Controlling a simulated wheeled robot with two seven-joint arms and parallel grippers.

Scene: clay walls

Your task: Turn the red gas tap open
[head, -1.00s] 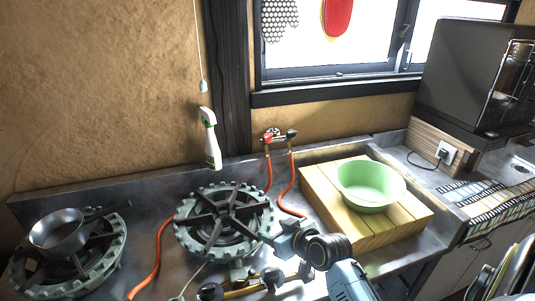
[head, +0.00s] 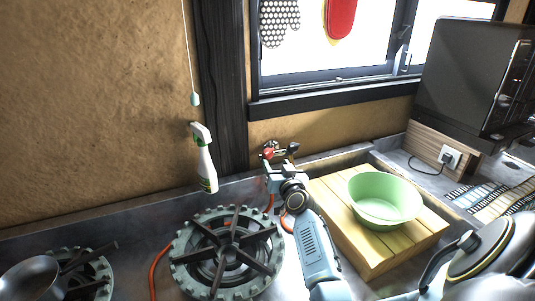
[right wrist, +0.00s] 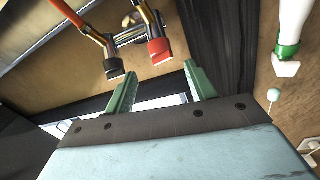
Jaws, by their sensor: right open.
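The red gas tap (head: 268,153) sits on a pipe fitting low on the clay wall, beside a black tap (head: 292,147). In the right wrist view the red tap (right wrist: 159,50) shows just past my fingertips, roughly between them, with the black tap (right wrist: 114,68) to its left. My right gripper (head: 274,167) is just in front of and below the taps; it is open and empty in the right wrist view (right wrist: 160,80). No contact with the red tap shows. My left gripper is not in view.
A gas burner (head: 228,255) stands left of my right arm. A wooden stand (head: 385,255) with a green basin (head: 384,200) is at the right. A spray bottle (head: 205,165) hangs at the wall left of the taps. Red hoses (head: 157,265) run near the burner.

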